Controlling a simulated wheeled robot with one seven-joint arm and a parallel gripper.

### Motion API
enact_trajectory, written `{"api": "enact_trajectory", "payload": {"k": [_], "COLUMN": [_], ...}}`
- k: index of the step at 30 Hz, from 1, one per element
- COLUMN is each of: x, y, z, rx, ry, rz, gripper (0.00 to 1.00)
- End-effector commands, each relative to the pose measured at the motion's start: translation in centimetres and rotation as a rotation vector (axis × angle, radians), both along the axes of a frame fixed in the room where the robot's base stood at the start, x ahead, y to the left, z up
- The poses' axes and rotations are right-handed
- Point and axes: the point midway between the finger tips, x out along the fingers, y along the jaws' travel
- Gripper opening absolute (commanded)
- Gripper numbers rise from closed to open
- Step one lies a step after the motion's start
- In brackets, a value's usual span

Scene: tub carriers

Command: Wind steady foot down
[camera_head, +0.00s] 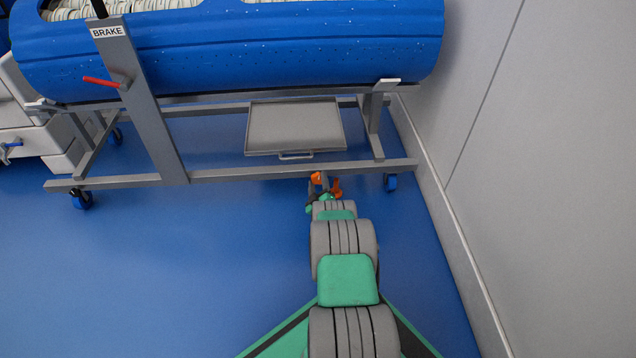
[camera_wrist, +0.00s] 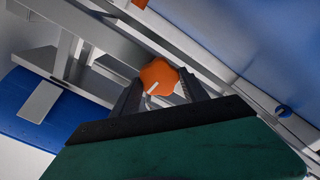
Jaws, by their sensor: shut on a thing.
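The gripper is shut on the knob. A small orange part (camera_head: 317,178) shows there at the fingertips. The foot below the knob is hidden, so I cannot tell its height above the floor.
The carrier's grey frame (camera_head: 240,174) holds a blue tub (camera_head: 250,50) and a grey tray (camera_head: 295,125). A red lever (camera_head: 101,82) is on the post under the BRAKE label (camera_head: 107,32). Floor at left is clear.

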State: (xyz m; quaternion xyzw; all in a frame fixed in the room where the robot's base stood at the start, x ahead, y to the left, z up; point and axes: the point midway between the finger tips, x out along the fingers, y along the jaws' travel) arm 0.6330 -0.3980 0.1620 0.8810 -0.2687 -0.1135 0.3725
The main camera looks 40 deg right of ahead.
Motion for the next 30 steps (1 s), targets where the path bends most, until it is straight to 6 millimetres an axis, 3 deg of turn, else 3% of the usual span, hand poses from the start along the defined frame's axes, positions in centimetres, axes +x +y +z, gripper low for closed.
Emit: {"api": "enact_trajectory", "payload": {"k": [11, 12, 19, 26, 30], "x": [-0.1, 0.0, 0.0, 0.0, -1.2], "y": [0.0, 0.0, 0.0, 0.1, 0.9], "z": [-0.1, -0.1, 0.0, 0.0, 0.2], "rx": [-0.002, -0.002, -0.002, -0.002, 0.0], "ry": [0.004, 0.004, 0.002, 0.002, 0.005], "rz": [-0.001, -0.001, 0.001, 0.001, 0.001], "gripper": [0.11, 0.55, 0.74, 0.74, 0.74]}}
